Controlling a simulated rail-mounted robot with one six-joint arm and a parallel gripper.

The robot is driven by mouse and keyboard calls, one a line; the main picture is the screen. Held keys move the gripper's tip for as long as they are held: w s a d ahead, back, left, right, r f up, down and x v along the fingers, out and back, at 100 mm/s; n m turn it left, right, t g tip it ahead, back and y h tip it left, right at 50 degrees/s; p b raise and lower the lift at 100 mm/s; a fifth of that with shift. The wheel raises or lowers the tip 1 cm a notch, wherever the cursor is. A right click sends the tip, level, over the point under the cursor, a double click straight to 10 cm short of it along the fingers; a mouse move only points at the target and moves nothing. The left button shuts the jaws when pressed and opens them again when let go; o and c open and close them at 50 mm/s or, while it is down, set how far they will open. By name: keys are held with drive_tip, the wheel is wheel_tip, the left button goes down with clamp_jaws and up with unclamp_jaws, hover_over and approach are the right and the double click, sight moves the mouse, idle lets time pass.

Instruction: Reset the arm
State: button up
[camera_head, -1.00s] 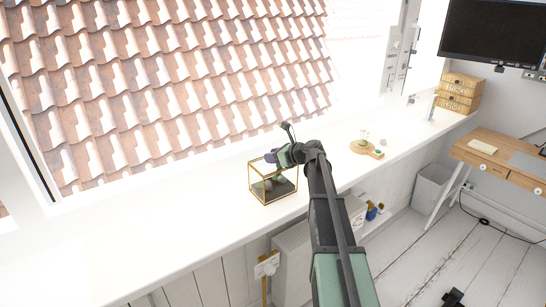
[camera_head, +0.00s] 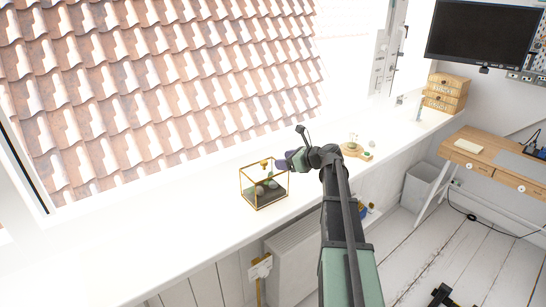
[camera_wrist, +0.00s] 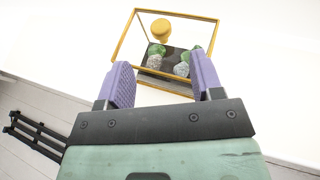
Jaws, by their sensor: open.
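My gripper (camera_wrist: 165,86) is open in the wrist view, with its two purple fingers apart and nothing between them. In the head view my gripper (camera_head: 283,162) is above the white sill, at the right side of a gold-framed glass box (camera_head: 262,205). In the wrist view the box (camera_wrist: 212,18) lies beyond the fingertips. It holds grey stones and green plants on a dark base, with a gold knob-like piece (camera_wrist: 161,29) at the top. I cannot tell whether a finger touches the box.
The white window sill (camera_head: 150,225) is clear to the left of the box. A wooden desk (camera_head: 490,165) is at the right.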

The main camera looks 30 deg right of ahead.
drive_tip(key=shift+s+d+r, duration=0.15)
drive_tip(key=shift+s+d, duration=0.1)
drive_tip(key=shift+s, duration=0.1)
drive_tip(key=s+a+f+n+g+h, duration=0.1)
drive_tip(key=s+a+f+n+g, duration=0.3)
drive_tip(key=n, duration=0.4)
drive_tip(key=s+a+f+n+g+h, duration=0.1)
drive_tip(key=s+a+f+n+g, duration=0.2)
drive_tip(key=s+n, duration=0.35)
drive_tip(key=s+a+f+n+g+h, duration=0.1)
drive_tip(key=s+a+n+g+h, duration=0.1)
drive_tip(key=s+a+n, duration=0.5)
drive_tip(key=s+a+f+n+g+h, duration=0.2)
drive_tip(key=s+a+n, duration=0.5)
drive_tip(key=a, duration=0.7)
drive_tip(key=shift+s+f+n+g+h, duration=0.3)
drive_tip(key=shift+n+h, duration=0.2)
drive_tip(key=shift+n, duration=0.15)
